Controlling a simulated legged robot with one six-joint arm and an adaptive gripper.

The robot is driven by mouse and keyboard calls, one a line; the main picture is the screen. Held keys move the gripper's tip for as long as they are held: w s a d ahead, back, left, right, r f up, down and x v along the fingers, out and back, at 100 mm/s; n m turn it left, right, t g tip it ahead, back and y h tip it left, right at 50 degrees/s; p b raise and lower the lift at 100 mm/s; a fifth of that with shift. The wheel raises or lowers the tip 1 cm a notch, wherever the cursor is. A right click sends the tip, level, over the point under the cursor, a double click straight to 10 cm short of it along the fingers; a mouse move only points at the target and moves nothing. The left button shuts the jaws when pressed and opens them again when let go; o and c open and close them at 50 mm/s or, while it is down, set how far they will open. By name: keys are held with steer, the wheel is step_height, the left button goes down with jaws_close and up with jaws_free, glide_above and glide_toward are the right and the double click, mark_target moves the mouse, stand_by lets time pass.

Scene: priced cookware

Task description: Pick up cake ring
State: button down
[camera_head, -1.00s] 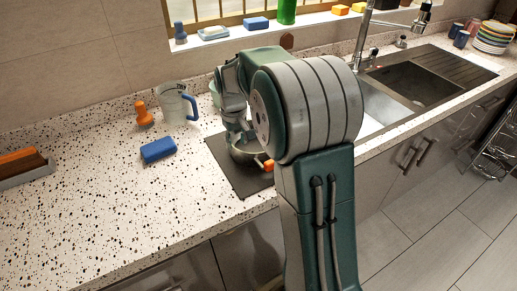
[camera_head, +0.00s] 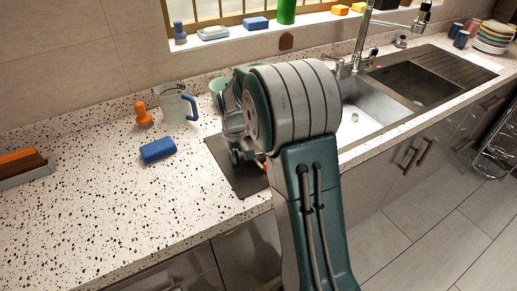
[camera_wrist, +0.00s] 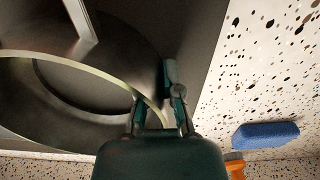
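The cake ring (camera_wrist: 62,62) is a large, thin-walled, pale metallic ring at the left of the wrist view. Its near rim runs to my gripper (camera_wrist: 157,104). The fingers stand apart, one on each side of the rim's near end, and a gap shows between them. I cannot tell whether either finger touches the wall. In the head view my gripper (camera_head: 240,155) is low over the dark mat (camera_head: 224,166), and my arm hides nearly all of the ring.
A blue sponge (camera_head: 158,150) lies left of the mat; it also shows in the wrist view (camera_wrist: 265,135). An orange-handled brush (camera_head: 143,115) and a jug with blue handle (camera_head: 174,103) stand behind. The sink (camera_head: 365,112) is to the right. The left counter is mostly clear.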

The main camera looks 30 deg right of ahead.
steer(key=shift+d, duration=0.1)
steer(key=shift+r, duration=0.1)
steer(key=shift+r, duration=0.3)
step_height(320, 180, up, 2)
steer(key=shift+r, duration=0.1)
steer(key=s+d+r, duration=0.2)
steer(key=d+r, duration=0.1)
steer(key=d, duration=0.1)
steer(key=s+d+r, duration=0.6)
steer(key=d+r, duration=0.1)
steer(key=shift+d, duration=0.3)
steer(key=shift+a, duration=0.1)
